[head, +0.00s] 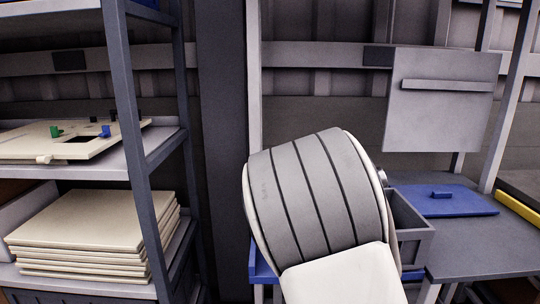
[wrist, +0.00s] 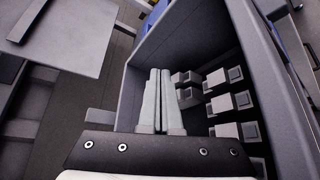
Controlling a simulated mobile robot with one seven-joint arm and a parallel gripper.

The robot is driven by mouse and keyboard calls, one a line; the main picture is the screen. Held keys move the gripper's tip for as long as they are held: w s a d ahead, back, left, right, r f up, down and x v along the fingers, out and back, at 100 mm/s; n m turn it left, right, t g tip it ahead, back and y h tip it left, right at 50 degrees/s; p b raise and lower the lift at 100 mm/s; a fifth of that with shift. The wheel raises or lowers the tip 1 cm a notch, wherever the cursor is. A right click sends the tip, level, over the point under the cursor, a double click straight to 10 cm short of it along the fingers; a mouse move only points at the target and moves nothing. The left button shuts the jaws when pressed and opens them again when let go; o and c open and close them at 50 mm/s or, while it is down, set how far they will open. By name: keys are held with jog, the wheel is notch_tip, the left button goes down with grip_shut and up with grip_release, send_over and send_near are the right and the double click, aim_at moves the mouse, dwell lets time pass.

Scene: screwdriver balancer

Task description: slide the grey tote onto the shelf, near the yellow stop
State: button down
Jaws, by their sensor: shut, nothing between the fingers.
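The grey tote (head: 412,228) is partly hidden behind my arm in the head view, beside the left edge of the grey shelf (head: 485,245). The yellow stop (head: 517,207) lies along the shelf's right side. In the wrist view the tote (wrist: 195,48) fills the right half, with several grey blocks (wrist: 225,103) inside. My gripper (wrist: 160,72) is shut and empty, its two fingers together over the tote's near left part. I cannot tell whether they touch the tote. My arm hides the gripper in the head view.
A blue panel with a handle (head: 442,200) lies on the shelf's back part; the front part is clear. A grey board (head: 443,100) hangs above. A blue-edged support (head: 264,268) shows below my arm. A rack with stacked cream boards (head: 95,235) stands left.

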aim_at(408, 214)
jog(key=shift+f, duration=0.2)
jog(key=shift+s+d+b, duration=0.15)
jog(key=shift+d+b, duration=1.45)
jog(key=shift+d, duration=1.85)
jog(key=shift+a+p, duration=0.3)
jog(key=shift+a, duration=1)
jog(key=shift+a+r, duration=0.1)
jog(key=shift+r, duration=0.05)
notch_tip(408, 214, up, 15)
jog(key=p, duration=1.1)
jog(key=shift+w, duration=0.2)
